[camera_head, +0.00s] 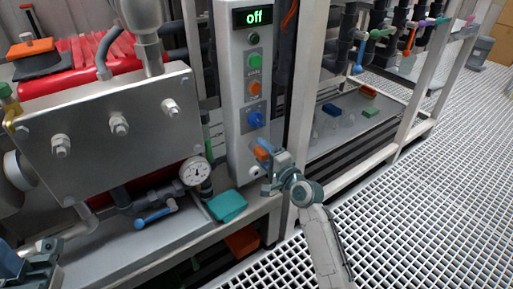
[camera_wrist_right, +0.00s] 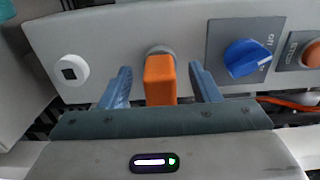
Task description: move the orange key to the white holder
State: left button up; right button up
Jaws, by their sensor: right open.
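The orange key (camera_head: 262,149) sits in a grey round socket low on the front of the grey control panel (camera_head: 234,100). In the right wrist view, the key (camera_wrist_right: 160,82) stands between the two blue fingers of my right gripper (camera_wrist_right: 161,85), with a gap on each side. My right gripper (camera_head: 268,160) is open around it. The white holder (camera_wrist_right: 70,70) is a round piece with a dark square hole, empty, left of the key. It also shows below the key in the head view (camera_head: 254,171). Part of my left gripper (camera_head: 28,264) shows at the lower left; its jaws are unclear.
A blue knob (camera_wrist_right: 247,60) and an orange button (camera_wrist_right: 312,56) are right of the key. The panel display (camera_head: 259,17) reads "off". A teal block (camera_head: 227,206) lies on the bench left of my right gripper. A steel post (camera_head: 297,110) stands close on the right.

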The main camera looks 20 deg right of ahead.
aim_at(267, 157)
jog(key=shift+w+r+p, duration=0.1)
jog(key=shift+p, duration=0.35)
dwell(1.1)
jog(key=shift+c, duration=0.5)
grip_shut()
jog(key=shift+p+v, duration=1)
jog(key=shift+v, duration=2)
